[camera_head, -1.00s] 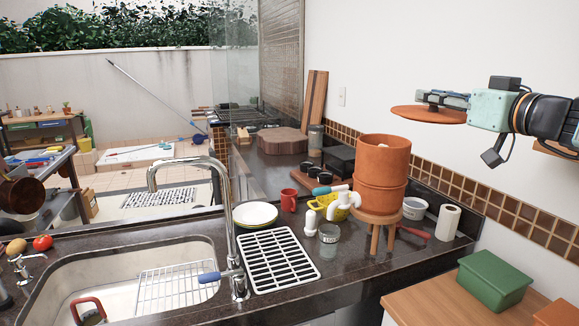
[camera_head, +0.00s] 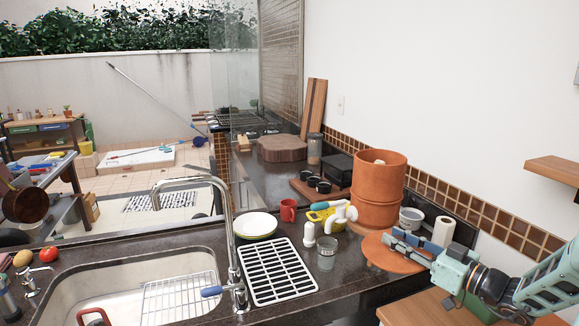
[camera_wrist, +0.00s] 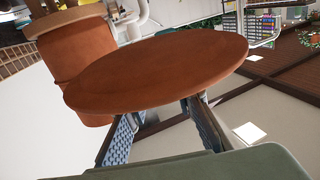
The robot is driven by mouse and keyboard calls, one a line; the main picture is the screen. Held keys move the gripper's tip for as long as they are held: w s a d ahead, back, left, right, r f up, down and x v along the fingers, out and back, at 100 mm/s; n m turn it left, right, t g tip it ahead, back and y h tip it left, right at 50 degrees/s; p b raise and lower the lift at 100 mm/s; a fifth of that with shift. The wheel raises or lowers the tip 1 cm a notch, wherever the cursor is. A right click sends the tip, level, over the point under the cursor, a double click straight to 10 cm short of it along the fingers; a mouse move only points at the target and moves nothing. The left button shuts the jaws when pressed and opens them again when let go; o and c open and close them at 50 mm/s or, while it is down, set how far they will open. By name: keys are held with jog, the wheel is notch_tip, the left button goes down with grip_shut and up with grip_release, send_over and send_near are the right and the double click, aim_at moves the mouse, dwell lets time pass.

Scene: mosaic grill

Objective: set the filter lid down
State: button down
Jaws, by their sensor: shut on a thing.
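The filter lid (camera_head: 378,257) is a flat round terracotta disc. My gripper (camera_head: 400,240) is shut on it from the right, and the fingers also show under the lid (camera_wrist: 165,65) in the wrist view (camera_wrist: 160,125). In the head view the lid appears low, in front of the base of the terracotta filter (camera_head: 378,190). I cannot tell whether it touches the counter. The filter stands upright with its top open.
A glass (camera_head: 326,256), a white bottle (camera_head: 309,236) and a yellow colander (camera_head: 322,215) stand left of the lid. A paper roll (camera_head: 444,230) and a white bowl (camera_head: 411,218) are behind it. A white rack (camera_head: 277,268) lies by the sink.

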jog(key=s+a+f+n+g+y+p, duration=0.3)
jog(key=s+a+f, duration=0.6)
jog(key=a, duration=0.4)
jog(key=shift+s+f+g+y+p, duration=0.15)
jog(key=shift+f+g+y+p, duration=0.15)
jog(key=shift+f+p, duration=0.35)
